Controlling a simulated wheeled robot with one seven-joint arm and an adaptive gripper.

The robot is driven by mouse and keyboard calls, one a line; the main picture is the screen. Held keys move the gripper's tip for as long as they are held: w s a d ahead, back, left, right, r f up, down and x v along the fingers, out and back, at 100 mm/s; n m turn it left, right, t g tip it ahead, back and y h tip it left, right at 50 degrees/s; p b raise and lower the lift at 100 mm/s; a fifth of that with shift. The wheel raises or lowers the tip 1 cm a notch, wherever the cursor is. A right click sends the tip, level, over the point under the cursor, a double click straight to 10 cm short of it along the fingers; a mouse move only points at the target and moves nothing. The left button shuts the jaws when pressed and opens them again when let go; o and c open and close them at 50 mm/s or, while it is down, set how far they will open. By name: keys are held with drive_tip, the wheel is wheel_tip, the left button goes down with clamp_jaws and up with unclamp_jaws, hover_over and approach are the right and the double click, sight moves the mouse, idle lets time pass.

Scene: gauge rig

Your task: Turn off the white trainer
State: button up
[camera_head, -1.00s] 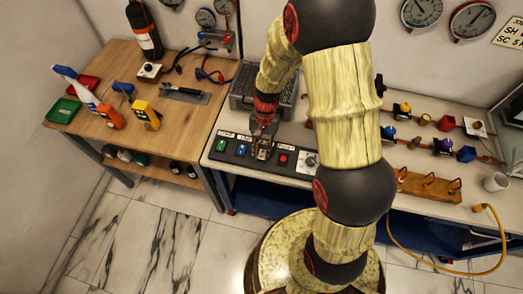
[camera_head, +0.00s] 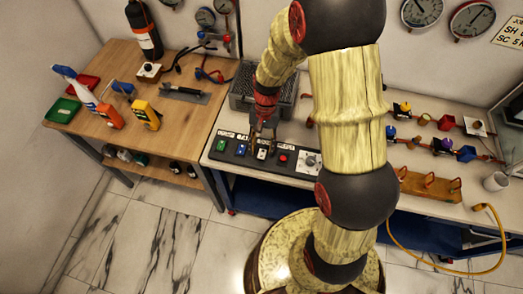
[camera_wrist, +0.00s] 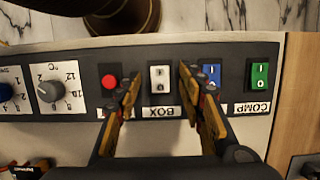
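A white rocker switch (camera_head: 262,153) sits on the dark switch panel (camera_head: 215,155) at the front of the right bench. In the wrist view the white switch (camera_wrist: 160,80) shows I and O marks and a label reading BOX; which side is pressed in I cannot tell. My gripper (camera_head: 263,136) is open and empty above the white switch. In the wrist view the fingers of my gripper (camera_wrist: 159,80) stand apart, one on each side of it, and the right one partly covers the blue switch (camera_wrist: 208,78).
The green switch (camera_wrist: 259,77), labelled COMP, lies beyond the blue one. The red button (camera_wrist: 109,82) and a dial (camera_wrist: 55,88) sit on the other side. A grey crate (camera_head: 245,92) stands behind the panel. The left wooden bench (camera_head: 130,70) holds tools.

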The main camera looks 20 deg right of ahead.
sight(266, 152)
drive_tip(key=v, duration=0.9)
drive_tip(key=shift+r, duration=0.35)
drive_tip(key=s+a+r+n+t+h+b, duration=0.1)
drive_tip(key=s+r+n+t, duration=0.6)
drive_tip(key=s+r, duration=0.9)
wheel_tip(266, 152, up, 3)
drive_tip(key=shift+a+r+t+h+b, duration=0.2)
drive_tip(key=shift+a+t+h+b, duration=0.1)
drive_tip(key=shift+t+h+b, duration=0.15)
